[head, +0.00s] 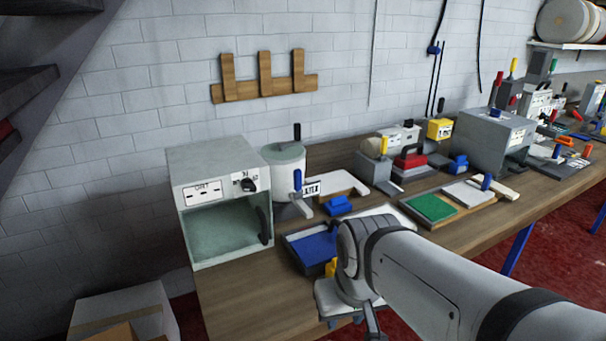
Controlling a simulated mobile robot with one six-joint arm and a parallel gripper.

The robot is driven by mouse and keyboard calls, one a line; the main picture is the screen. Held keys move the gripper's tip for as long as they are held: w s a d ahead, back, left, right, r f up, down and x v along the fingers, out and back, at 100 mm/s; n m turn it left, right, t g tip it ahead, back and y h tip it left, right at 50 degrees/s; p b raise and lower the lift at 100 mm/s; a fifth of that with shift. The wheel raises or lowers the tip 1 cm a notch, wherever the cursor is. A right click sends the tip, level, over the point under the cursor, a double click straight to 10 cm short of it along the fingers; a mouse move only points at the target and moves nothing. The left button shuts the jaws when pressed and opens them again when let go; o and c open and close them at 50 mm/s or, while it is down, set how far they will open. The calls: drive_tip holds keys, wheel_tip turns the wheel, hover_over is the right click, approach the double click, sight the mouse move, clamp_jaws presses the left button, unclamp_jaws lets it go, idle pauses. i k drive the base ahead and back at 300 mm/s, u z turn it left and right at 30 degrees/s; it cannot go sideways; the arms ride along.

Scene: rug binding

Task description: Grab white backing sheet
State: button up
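A flat white sheet (467,194) lies on a wooden board right of a green square (430,207). Another flat white surface (398,214) lies nearer, partly hidden behind my arm. I cannot tell for certain which is the backing sheet. My gripper (372,322) is low at the bench's front edge, nearer to me than both white pieces and apart from the sheet on the board. Its fingers are mostly hidden by my wrist and cut by the picture's lower edge, so its opening does not show.
A grey box machine (215,160) with an open front stands at the left end of the bench. A blue-lined tray (310,247) lies beside my wrist. A round pot (289,165), a blue block (337,205) and several tools stand behind. A cardboard box (125,310) is on the floor.

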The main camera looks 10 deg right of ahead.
sight(335, 182)
drive_tip(key=u, duration=2.45)
drive_tip(key=k, duration=2)
drive_tip(key=z, duration=1.9)
drive_tip(key=i, duration=1.7)
drive_tip(key=z, duration=0.05)
